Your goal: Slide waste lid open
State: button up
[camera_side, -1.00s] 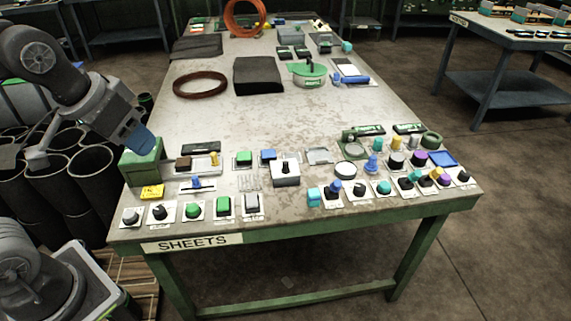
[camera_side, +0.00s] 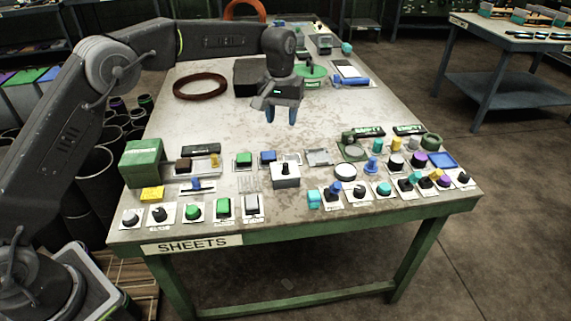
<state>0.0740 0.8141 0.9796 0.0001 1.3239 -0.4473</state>
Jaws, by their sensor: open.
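No label in view can be read as "waste", so I cannot tell for sure which part is the waste lid. My gripper (camera_side: 281,117) points down above the middle of the table, in front of the green container and behind the front controls in the picture. Its two blue fingers are apart with nothing between them.
Several buttons, knobs and switches fill the front of the table (camera_side: 190,100), around a grey box with a black knob (camera_side: 286,174). A green box (camera_side: 141,163) stands at the left edge. A brown ring (camera_side: 200,86) and a black block (camera_side: 246,78) lie farther back.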

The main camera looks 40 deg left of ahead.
aim_at(286, 164)
jog(key=f, duration=1)
jog(key=w+f, duration=0.1)
jog(key=f, duration=0.5)
jog(key=shift+d, duration=0.15)
jog(key=shift+w, duration=0.1)
grip_shut()
